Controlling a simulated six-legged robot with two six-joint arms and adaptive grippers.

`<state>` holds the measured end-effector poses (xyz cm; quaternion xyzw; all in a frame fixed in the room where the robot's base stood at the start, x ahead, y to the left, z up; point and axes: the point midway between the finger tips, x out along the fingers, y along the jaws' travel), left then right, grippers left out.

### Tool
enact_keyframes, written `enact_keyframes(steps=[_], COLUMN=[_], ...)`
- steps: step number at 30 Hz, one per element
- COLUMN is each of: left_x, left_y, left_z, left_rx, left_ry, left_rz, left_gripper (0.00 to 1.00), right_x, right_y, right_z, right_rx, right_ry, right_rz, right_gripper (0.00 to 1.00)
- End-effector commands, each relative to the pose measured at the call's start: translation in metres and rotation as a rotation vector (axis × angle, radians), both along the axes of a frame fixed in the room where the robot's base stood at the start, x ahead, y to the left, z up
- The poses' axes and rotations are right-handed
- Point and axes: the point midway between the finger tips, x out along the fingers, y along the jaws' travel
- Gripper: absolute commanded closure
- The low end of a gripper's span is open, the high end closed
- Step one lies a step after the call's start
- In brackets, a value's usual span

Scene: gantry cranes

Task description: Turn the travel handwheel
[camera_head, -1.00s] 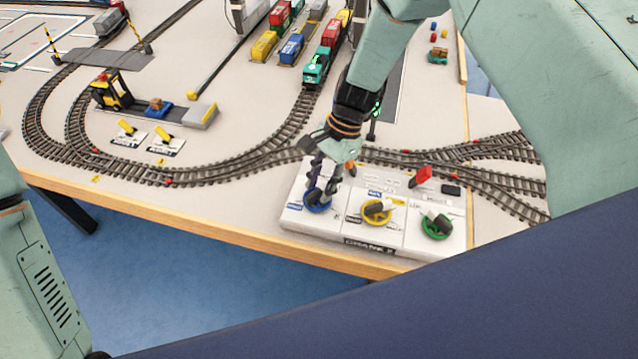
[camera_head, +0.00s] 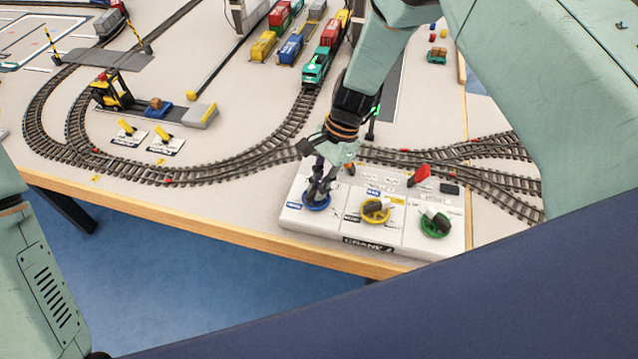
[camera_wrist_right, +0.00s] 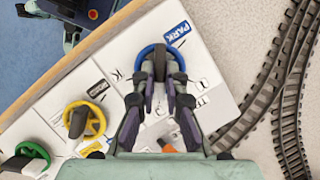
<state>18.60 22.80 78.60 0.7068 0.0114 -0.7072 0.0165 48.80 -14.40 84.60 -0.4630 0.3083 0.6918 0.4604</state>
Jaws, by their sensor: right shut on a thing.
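The crane control panel (camera_head: 402,236) is a white box at the table's front edge with three handwheels. The blue handwheel (camera_head: 316,207) is at its left, the yellow handwheel (camera_head: 375,211) in the middle and the green handwheel (camera_head: 435,224) at the right. My right gripper (camera_head: 318,192) points down at the blue wheel. In the right wrist view its fingers (camera_wrist_right: 160,92) are shut on the dark knob of the blue handwheel (camera_wrist_right: 178,57), beside a label reading PARK. Which wheel is the travel one, I cannot read. My left gripper is not in view.
A red lever (camera_head: 420,174) stands at the panel's back edge. Model tracks (camera_head: 230,165) curve behind the panel, with a train (camera_head: 316,66) and a yellow forklift (camera_head: 110,92) farther back. The wooden table edge (camera_head: 200,232) runs along the front.

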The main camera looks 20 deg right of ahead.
Motion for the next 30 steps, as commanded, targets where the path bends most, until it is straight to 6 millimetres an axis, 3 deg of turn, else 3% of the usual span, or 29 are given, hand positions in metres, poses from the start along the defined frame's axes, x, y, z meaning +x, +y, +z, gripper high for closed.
enact_keyframes(steps=[14, 30], left_x=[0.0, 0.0], left_y=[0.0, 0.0], left_z=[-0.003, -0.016], left_rx=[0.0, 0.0], left_ry=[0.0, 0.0], left_rz=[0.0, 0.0], left_gripper=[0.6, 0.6], right_x=[0.002, 0.005], right_y=[0.001, 0.004], right_z=[0.001, 0.001], right_rx=[0.002, 0.002], right_ry=[0.0, -0.001], right_rz=[0.111, 0.596], right_gripper=[1.0, 1.0])
